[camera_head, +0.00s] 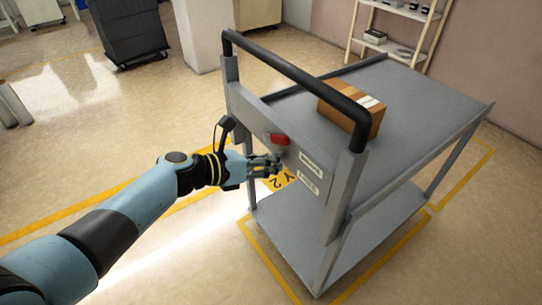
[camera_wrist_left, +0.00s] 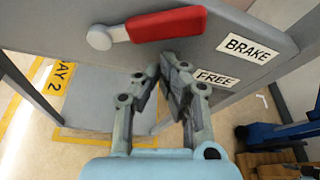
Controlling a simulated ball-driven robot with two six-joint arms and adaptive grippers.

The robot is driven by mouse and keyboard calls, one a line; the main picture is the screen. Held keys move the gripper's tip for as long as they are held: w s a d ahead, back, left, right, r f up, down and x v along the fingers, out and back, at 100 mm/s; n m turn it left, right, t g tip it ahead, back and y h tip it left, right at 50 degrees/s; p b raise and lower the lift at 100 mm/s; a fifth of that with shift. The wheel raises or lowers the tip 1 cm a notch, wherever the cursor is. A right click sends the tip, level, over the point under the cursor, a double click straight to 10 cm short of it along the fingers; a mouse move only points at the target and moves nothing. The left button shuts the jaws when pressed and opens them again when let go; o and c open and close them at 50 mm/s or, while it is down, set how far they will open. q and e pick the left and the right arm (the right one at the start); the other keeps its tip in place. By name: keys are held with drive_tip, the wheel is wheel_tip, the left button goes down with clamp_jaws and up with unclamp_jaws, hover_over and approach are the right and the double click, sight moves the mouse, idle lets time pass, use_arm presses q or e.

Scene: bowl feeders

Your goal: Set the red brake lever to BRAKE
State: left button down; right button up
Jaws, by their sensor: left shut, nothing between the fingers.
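The red brake lever (camera_head: 279,139) is on the end panel of a grey cart. In the left wrist view the lever (camera_wrist_left: 168,23) runs right from its round grey hub (camera_wrist_left: 99,37), its tip slightly raised. Its tip lies nearer the BRAKE label (camera_wrist_left: 247,48) than the FREE label (camera_wrist_left: 213,78) below. My left gripper (camera_head: 276,165) is shut and empty, just below the lever; in the wrist view its fingertips (camera_wrist_left: 164,68) show below the handle, with a visible gap. My right gripper is not in view.
The cart has a black push bar (camera_head: 290,75) above the panel and a cardboard box (camera_head: 351,105) on its top shelf (camera_head: 425,100). A lower shelf (camera_head: 310,240) sits near the floor. Yellow floor lines surround the cart. Open floor lies to the left.

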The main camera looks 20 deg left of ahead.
use_arm(q)
drive_tip(key=shift+a+f, duration=0.1)
drive_tip(key=shift+f, duration=0.1)
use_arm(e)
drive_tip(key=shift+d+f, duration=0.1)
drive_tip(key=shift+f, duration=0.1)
use_arm(q)
drive_tip(key=shift+w+a+f+b, duration=0.3)
drive_tip(key=shift+w+a+b, duration=0.15)
drive_tip(key=shift+b, duration=0.2)
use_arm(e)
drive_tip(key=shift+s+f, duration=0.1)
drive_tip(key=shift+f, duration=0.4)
